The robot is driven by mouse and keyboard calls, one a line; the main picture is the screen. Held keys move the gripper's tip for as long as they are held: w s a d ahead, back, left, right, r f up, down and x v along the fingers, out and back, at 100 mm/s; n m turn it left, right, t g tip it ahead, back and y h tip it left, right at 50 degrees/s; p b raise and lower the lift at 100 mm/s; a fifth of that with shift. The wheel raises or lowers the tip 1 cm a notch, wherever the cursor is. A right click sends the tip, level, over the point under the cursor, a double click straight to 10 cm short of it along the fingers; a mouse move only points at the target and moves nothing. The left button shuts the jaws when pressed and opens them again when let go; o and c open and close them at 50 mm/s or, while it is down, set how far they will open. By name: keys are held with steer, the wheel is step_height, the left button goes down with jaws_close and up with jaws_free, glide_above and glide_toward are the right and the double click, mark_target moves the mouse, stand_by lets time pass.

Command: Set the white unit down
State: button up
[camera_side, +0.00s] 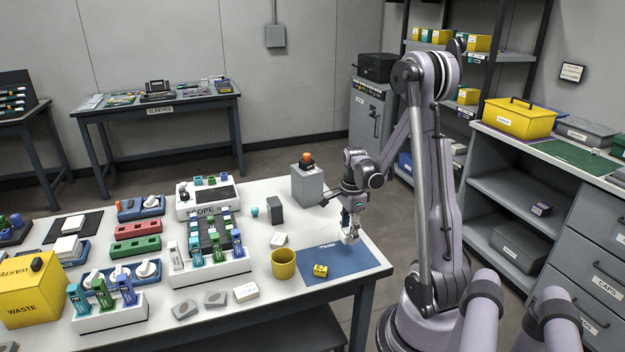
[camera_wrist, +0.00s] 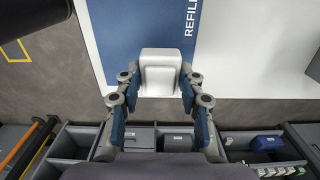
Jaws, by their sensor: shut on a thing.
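The white unit (camera_side: 350,237) is a small rounded white block held in my gripper (camera_side: 349,222) at the right end of the table. In the wrist view the white unit (camera_wrist: 161,70) sits between the two fingertips of my gripper (camera_wrist: 160,88), which are shut on its sides. A blue mat (camera_side: 335,269) lies at the table's right front corner. The unit is over or beside the mat's far part; I cannot tell whether it touches the surface. In the wrist view the blue mat (camera_wrist: 125,30) bears the word REFILL and lies just beyond the unit.
A grey box (camera_side: 307,186) with an orange top stands behind my gripper. The mat's right part is clear. The table edge is close.

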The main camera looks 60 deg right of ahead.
mark_target(348, 250)
steer(key=shift+f, duration=2)
steer(key=shift+f, duration=0.1)
steer(key=o, duration=1.1)
steer(key=shift+o, duration=0.2)
step_height(348, 250, up, 12)
steer(key=shift+r, duration=0.1)
steer(key=w+a+r+n+t, duration=0.2)
steer(key=a+n, duration=0.7)
steer(key=a, duration=0.1)
steer(key=w+a+r+n+t, duration=0.2)
steer(key=a+r+n, duration=0.1)
steer(key=a+n, duration=0.6)
steer(key=w+a+r+n+t, duration=0.2)
steer(key=a+n+t, duration=0.1)
steer(key=a+n, duration=0.6)
steer(key=shift+a+r, duration=0.3)
steer(key=shift+a, duration=0.6)
